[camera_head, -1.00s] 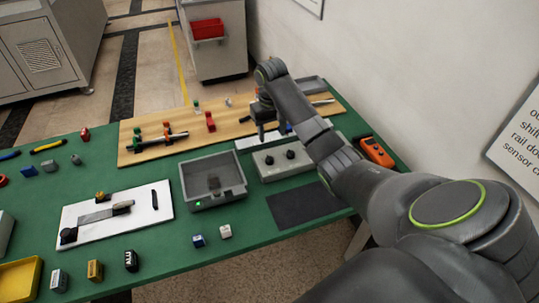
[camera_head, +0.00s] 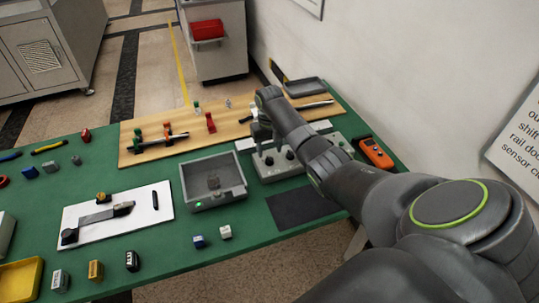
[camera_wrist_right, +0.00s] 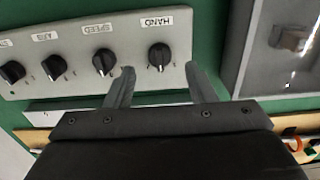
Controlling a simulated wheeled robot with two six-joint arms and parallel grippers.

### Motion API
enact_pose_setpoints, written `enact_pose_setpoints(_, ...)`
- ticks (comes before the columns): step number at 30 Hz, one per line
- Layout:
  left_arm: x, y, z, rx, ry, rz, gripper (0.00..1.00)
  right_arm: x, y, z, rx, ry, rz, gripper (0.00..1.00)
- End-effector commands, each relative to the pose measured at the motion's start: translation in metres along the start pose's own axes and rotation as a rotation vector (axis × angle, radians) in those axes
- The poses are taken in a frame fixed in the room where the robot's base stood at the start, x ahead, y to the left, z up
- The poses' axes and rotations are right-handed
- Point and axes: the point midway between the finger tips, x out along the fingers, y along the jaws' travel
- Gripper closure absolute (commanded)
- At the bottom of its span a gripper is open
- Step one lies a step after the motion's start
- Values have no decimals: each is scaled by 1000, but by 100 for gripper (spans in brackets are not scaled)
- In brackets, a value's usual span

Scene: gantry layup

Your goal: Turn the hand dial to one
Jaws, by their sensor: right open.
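The grey control panel (camera_head: 275,173) stands on the green table, right of the grey tray. In the wrist view the panel (camera_wrist_right: 75,30) appears upside down, with black dials in a row labelled HAND, SPEED, AXIS and one cut off. The HAND dial (camera_wrist_right: 159,56) is at the right end of the row there. My right gripper (camera_head: 260,146) is open over the panel's left end; in the wrist view its fingertips (camera_wrist_right: 159,69) lie either side of the HAND dial's lower edge, not closed on it. The dial's exact setting is too small to read. My left gripper is not in view.
The grey tray (camera_head: 213,201) with a dark block sits beside the panel. A wooden board (camera_head: 150,154) with red and green pegs lies behind. An orange device (camera_head: 376,153) lies right of the panel, and a dark mat (camera_head: 300,207) in front.

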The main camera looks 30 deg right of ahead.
Motion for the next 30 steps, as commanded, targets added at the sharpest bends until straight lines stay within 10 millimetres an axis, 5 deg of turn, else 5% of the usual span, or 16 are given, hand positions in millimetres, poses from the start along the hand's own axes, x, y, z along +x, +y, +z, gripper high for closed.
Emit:
enact_pose_setpoints(9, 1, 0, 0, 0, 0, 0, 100, 37, 0, 0, 0, -1, 0, 50)
enact_pose_setpoints(20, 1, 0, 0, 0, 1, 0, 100, 40, 0, 0, -1, 1, 0, 50)
enact_pose_setpoints(30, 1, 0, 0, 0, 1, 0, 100, 40, 0, 0, 0, 1, 0, 93)
